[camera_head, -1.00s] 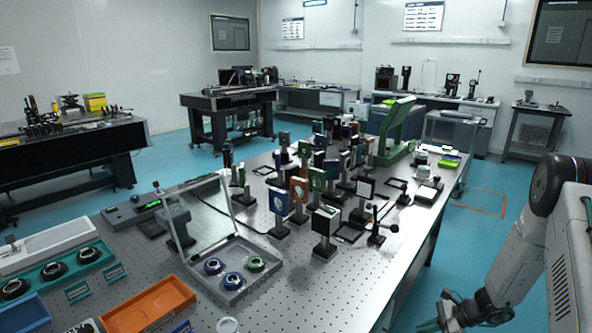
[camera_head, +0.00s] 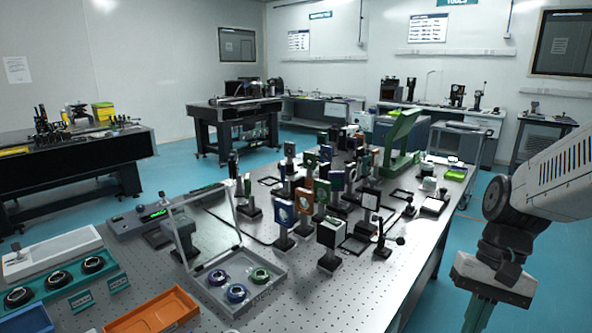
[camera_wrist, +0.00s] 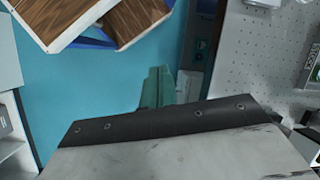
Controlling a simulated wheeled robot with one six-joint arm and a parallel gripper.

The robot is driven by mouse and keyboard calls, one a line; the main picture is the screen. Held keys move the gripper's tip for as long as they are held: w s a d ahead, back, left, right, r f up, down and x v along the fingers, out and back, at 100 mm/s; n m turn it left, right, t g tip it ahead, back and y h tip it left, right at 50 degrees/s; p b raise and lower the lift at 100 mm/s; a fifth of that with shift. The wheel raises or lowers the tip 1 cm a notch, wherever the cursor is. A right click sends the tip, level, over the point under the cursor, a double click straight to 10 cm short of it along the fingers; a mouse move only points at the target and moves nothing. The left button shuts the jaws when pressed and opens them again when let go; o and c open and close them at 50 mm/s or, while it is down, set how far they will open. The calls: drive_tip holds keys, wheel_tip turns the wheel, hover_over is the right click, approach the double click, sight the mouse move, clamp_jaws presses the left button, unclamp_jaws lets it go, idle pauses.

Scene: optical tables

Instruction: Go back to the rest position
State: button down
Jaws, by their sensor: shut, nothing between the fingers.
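My gripper (camera_head: 480,314) hangs at the lower right of the head view, off the right edge of the optical table (camera_head: 365,290) and above the blue floor. Its greenish fingers run down to the bottom edge of the picture. In the wrist view the fingers (camera_wrist: 157,88) are together and empty, with the floor behind them. My arm is folded at the right side of the head view.
The table carries many mounted optics (camera_head: 332,232), a clear-lidded tray (camera_head: 270,290), an orange bin (camera_head: 160,312) and a green stand (camera_head: 402,142). In the wrist view, wood-topped furniture (camera_wrist: 112,18) is upper left and a perforated surface (camera_wrist: 270,60) right.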

drive_tip(key=s+a+r+n+t+h, duration=0.2)
drive_tip(key=s+r+n+t+h, duration=0.1)
drive_tip(key=s+r, duration=0.5)
drive_tip(key=shift+s+a+r+n+t, duration=0.3)
drive_tip(key=shift+s+n+t, duration=0.2)
drive_tip(key=shift+s+t, duration=0.35)
drive_tip(key=shift+s, duration=0.2)
